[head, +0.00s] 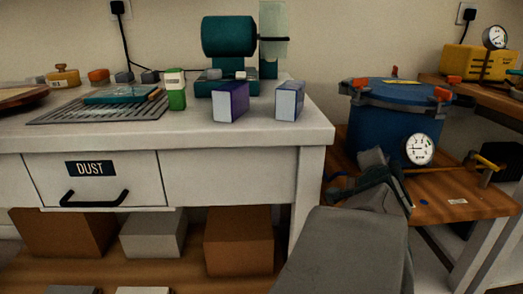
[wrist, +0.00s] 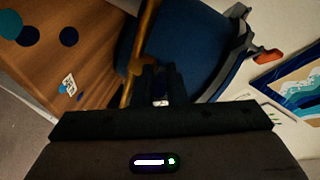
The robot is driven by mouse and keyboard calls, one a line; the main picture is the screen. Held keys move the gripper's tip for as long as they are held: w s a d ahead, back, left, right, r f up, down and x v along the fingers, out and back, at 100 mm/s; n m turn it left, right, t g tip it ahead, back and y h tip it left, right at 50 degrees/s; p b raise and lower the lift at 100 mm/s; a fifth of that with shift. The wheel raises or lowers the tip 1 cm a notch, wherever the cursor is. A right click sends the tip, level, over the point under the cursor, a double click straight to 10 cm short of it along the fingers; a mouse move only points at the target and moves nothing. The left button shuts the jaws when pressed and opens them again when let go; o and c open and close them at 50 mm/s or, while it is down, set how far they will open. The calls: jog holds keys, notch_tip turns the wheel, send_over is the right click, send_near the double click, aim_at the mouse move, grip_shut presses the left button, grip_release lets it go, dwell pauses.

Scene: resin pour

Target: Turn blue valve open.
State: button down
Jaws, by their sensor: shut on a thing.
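The blue pressure pot (head: 392,125) stands on the wooden bench at right, with a dial gauge (head: 419,149) on its front. A small piece of the blue valve (head: 338,191) shows at the pot's lower left, mostly hidden by my gripper (head: 360,185). My gripper is shut on the valve's handle, low beside the pot. In the wrist view the jaws (wrist: 160,84) are close together near a brass pipe (wrist: 143,45) at the pot (wrist: 185,45). The handle between the fingers is too dark to make out.
A yellow-handled valve (head: 487,162) sits at the bench's right, on a brass pipe. The white cabinet (head: 230,138) with a DUST drawer (head: 92,182) is close on the left. Orange clamps (head: 442,94) stick out at the pot's lid.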

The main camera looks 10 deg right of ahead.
dwell(0.4)
jog(key=c, duration=1.5)
grip_release()
